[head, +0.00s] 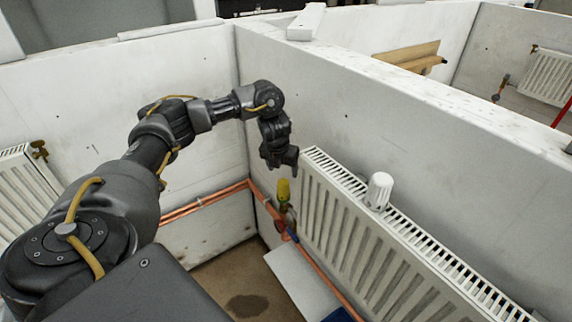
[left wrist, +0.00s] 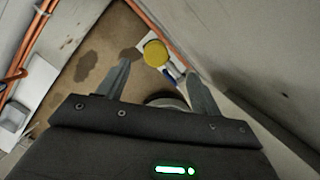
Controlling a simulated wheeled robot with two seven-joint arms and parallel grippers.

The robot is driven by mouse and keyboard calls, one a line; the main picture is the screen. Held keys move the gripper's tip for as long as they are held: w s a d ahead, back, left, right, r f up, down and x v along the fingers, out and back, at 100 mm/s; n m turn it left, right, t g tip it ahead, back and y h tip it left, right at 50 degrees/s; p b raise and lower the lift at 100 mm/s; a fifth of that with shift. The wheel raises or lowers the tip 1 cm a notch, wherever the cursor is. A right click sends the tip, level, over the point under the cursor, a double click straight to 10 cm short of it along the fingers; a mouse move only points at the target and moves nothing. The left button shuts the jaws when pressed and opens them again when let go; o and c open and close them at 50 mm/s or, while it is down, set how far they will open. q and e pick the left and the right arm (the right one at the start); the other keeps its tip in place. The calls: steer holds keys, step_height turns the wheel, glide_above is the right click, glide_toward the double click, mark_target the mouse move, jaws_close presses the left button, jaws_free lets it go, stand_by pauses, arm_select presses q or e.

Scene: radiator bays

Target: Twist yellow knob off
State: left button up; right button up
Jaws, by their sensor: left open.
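Nothing is held. My right gripper is in neither view.
A white thermostat head (head: 379,190) stands on top of the radiator. Copper pipes (head: 205,202) run along the low wall. White partition walls (head: 400,110) close in the bay on two sides. A white panel (head: 300,282) lies on the floor below the valve.

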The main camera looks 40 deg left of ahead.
mark_target(283, 181)
arm_select(q)
steer(key=x, duration=0.2)
steer(key=b+x, duration=0.1)
steer(key=s+b+x, duration=0.1)
steer(key=x, duration=0.1)
steer(key=shift+w+a+f, duration=0.15)
steer(key=shift+a+f, duration=0.1)
steer(key=shift+f, duration=0.15)
steer(key=x, duration=0.2)
steer(key=shift+w+f, duration=0.2)
steer(key=shift+w, duration=0.1)
steer(key=shift+f, duration=0.35)
steer(key=shift+w+f, duration=0.1)
steer(key=shift+f, duration=0.15)
steer(key=shift+w+f, duration=0.1)
steer(key=shift+f, duration=0.3)
steer(key=shift+w, duration=0.1)
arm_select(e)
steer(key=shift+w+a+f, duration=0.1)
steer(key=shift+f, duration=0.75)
